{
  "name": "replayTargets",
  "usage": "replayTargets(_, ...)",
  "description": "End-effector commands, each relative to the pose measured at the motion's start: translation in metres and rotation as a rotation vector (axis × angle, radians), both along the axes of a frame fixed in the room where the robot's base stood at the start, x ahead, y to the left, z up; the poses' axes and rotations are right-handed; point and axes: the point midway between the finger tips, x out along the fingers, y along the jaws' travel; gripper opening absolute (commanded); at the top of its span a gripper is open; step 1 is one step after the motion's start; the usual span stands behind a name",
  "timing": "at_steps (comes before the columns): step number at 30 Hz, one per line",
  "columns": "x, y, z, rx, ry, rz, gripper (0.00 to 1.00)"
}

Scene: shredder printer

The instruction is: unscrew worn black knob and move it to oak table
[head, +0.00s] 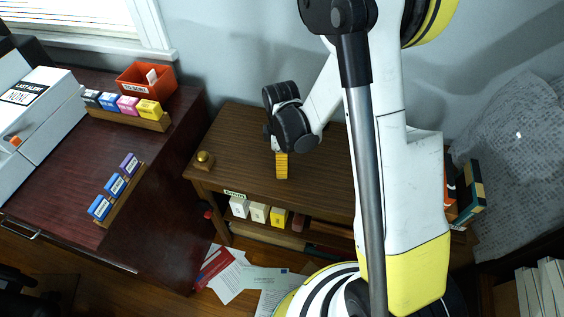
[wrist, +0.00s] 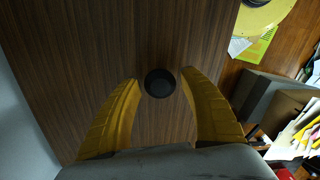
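The black knob (wrist: 159,83) is round and dark in the wrist view, seen end-on against the brown wood grain of the table (wrist: 165,30). My gripper (wrist: 162,80) is open, with one yellow finger on each side of the knob and a narrow gap to each. I cannot tell whether the knob rests on the wood or is a little above it. In the head view my gripper (head: 281,178) points down at the middle of the wooden table (head: 232,135), its yellow fingers close to the top. The knob is hidden there.
A brass dome-shaped thing (head: 203,160) stands at the table's left corner. Boxes, one of them yellow (head: 278,217), sit on the shelf below. A dark red desk (head: 60,150) with cartridges (head: 127,106), an orange bin (head: 145,80) and a printer (head: 35,105) is left. Papers (head: 230,275) lie on the floor.

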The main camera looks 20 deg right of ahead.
Motion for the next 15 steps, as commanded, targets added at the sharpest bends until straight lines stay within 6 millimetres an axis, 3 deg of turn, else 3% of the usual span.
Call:
replayTargets(8,0.000,0.000,0.016,0.000,0.000,0.000,0.50)
replayTargets(15,0.000,0.000,0.069,0.000,0.000,0.000,0.50)
